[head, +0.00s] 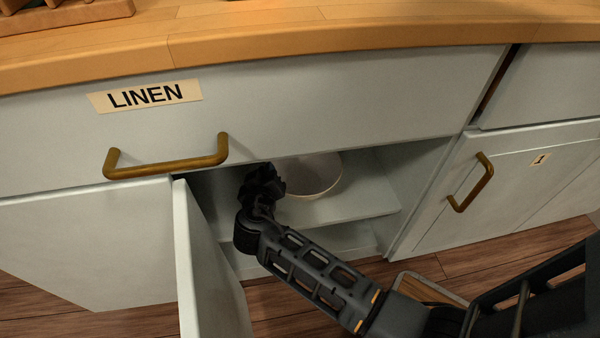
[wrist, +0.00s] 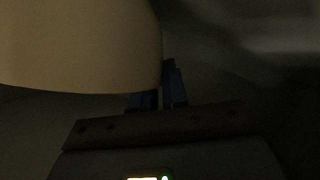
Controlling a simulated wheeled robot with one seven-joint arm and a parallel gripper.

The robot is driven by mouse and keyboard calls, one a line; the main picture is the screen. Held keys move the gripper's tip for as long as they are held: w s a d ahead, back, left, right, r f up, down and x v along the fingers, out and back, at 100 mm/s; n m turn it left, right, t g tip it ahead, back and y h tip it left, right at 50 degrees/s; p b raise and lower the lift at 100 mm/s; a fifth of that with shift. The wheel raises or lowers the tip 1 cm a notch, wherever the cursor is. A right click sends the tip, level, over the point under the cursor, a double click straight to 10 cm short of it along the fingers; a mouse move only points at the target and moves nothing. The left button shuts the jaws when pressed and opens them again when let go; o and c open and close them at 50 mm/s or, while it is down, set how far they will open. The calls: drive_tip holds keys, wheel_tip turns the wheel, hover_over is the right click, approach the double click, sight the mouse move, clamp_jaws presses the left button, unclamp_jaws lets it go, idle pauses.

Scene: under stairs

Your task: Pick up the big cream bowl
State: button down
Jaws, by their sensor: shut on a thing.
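The big cream bowl (head: 312,176) stands upright on a shelf inside the open cupboard in the head view. Its upper part is hidden by the drawer front above. My gripper (head: 264,180) reaches into the cupboard at the bowl's left side. In the wrist view the bowl (wrist: 85,45) fills the upper left, and my gripper (wrist: 163,88) is shut on its edge at the right end. The view is dark, so the exact contact of the fingertips is hard to see.
An open cupboard door (head: 200,265) stands just left of my arm. The drawer labelled LINEN (head: 290,110) hangs close above my gripper. The shelf (head: 350,205) has bare room right of the bowl. A closed cupboard (head: 510,180) is at the right.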

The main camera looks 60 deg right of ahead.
drive_tip(key=shift+r+p, duration=0.45)
drive_tip(key=shift+r, duration=0.45)
wheel_tip(320, 180, up, 2)
drive_tip(key=shift+r+p, duration=0.1)
drive_tip(key=shift+p, duration=0.4)
drive_tip(key=w+d, duration=1.2)
drive_tip(key=w, duration=0.1)
drive_tip(key=shift+w+f+b, duration=0.2)
drive_tip(key=shift+w+b, duration=0.05)
drive_tip(key=shift+b, duration=0.1)
